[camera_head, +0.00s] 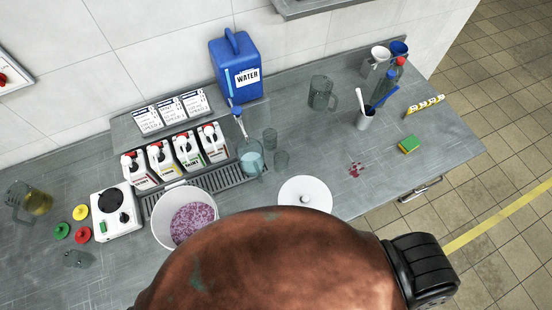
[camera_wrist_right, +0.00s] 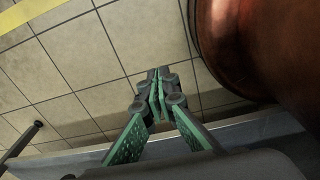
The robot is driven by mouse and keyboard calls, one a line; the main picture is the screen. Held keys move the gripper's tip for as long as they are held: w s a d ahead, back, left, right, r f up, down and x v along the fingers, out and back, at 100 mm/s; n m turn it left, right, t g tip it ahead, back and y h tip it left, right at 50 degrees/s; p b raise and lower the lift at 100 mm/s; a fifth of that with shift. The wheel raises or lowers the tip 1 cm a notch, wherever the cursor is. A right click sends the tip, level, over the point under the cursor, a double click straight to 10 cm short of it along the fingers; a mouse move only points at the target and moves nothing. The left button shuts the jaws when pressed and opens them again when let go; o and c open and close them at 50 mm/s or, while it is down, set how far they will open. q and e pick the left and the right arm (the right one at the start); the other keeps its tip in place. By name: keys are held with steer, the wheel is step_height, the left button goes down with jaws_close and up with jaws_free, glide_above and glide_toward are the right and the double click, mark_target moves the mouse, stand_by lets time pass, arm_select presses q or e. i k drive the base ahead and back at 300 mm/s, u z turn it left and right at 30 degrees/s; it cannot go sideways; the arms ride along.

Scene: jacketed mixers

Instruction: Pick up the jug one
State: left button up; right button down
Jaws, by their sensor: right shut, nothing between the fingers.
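Three clear jugs stand on the grey worktop in the head view; I cannot tell which is jug one. One jug (camera_head: 321,92) at the back right looks empty. One jug (camera_head: 251,160) in the middle holds pale bluish liquid, under a blue-topped tap. One jug (camera_head: 30,201) at the far left holds yellowish liquid. My right gripper (camera_wrist_right: 158,96), with green finger pads, shows only in the right wrist view. It is shut and empty above the tiled floor, away from any visible jug. My left gripper is not in view.
A large copper-brown body (camera_head: 270,262) covers the front of the head view. A blue water can (camera_head: 233,62), several white bottles (camera_head: 163,160), a pot (camera_head: 160,229) and a white lid (camera_head: 304,195) stand behind it. The worktop around the right-hand jug is fairly clear.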

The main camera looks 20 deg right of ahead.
mark_target(251, 158)
steer(key=u, duration=0.4)
steer(key=k, duration=1.25)
steer(key=u, duration=0.2)
steer(key=i, duration=0.8)
steer(key=z, duration=0.05)
steer(key=k, duration=0.3)
steer(key=u, duration=0.2)
